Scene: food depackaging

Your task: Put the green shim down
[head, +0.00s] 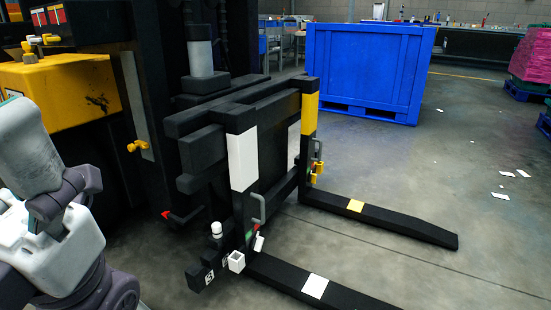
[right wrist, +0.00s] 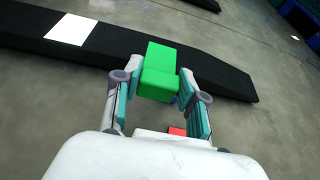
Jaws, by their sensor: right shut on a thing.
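The green shim (right wrist: 160,68) is a bright green block with a step between its two visible faces, seen in the right wrist view. My right gripper (right wrist: 157,84) is shut on it, with a finger on each side. The black fork with a white patch (right wrist: 72,29) lies behind the shim in that view; I cannot tell whether they touch. The same white-marked fork (head: 316,287) shows at the bottom of the head view. My right gripper does not show in the head view. Only links of my left arm show there, at the left edge; its gripper is not in view.
The forklift carriage (head: 228,130) stands mid-picture in the head view, with a second fork bearing a yellow patch (head: 355,206). A small red piece (right wrist: 177,131) shows below the shim. A blue crate (head: 362,70) stands behind. The floor (head: 460,190) at right is mostly clear.

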